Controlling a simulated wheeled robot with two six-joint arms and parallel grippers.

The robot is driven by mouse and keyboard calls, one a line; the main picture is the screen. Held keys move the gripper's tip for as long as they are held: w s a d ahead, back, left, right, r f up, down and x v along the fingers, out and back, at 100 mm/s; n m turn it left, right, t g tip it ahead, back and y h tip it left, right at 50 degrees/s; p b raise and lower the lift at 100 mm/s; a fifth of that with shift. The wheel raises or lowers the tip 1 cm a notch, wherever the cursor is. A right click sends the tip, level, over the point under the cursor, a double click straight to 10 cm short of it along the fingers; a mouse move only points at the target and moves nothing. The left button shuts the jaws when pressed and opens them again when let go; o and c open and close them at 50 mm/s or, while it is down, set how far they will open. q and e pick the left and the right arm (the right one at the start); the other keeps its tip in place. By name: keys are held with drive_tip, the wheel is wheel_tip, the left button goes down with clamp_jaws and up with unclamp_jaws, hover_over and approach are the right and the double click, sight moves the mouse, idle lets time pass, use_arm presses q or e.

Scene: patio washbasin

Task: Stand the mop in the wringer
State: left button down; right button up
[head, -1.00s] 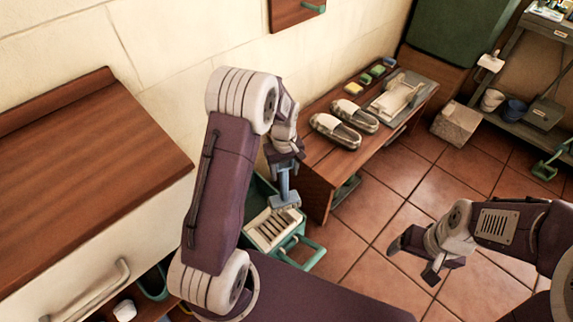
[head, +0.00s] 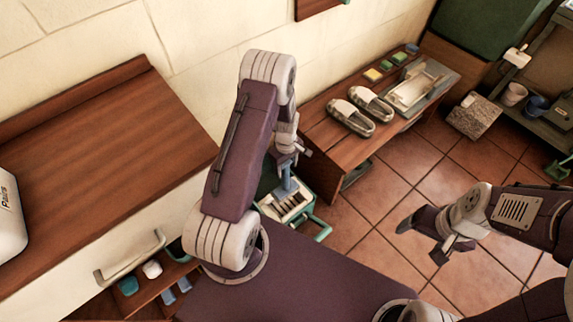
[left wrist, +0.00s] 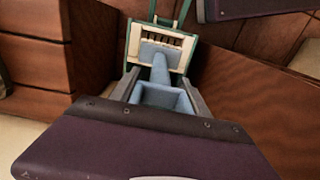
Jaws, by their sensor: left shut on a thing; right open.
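My left gripper (head: 286,158) is shut on the blue mop (head: 287,180), which points down below it. The mop also shows in the left wrist view (left wrist: 160,97), its upper blue part between the two fingers. The cream slotted wringer (head: 294,206) sits in a green frame on the floor, beside the bench end. In the left wrist view the mop's flat blue foot overlaps the wringer (left wrist: 135,47); I cannot tell whether it touches or is inside. My right gripper (head: 424,238) is open and empty above the tiles, well to the right.
A wooden bench (head: 335,160) stands right of the wringer, with slippers (head: 349,117), sponges and a tray on it. A wooden-topped cabinet (head: 110,150) is at left. A speckled block (head: 473,117) stands on the floor. The tiles at centre right are clear.

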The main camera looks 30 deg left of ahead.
sight(286, 182)
use_arm(q)
wheel_tip(286, 182, down, 3)
drive_tip(key=shift+f+b, duration=0.1)
drive_tip(key=shift+b, duration=1)
drive_tip(key=shift+f+b, duration=2.9)
drive_tip(key=shift+f, duration=1.5)
drive_tip(key=shift+c, duration=2.2)
unclamp_jaws()
wheel_tip(286, 182, up, 9)
drive_tip(key=p, duration=0.3)
drive_tip(key=shift+p, duration=0.4)
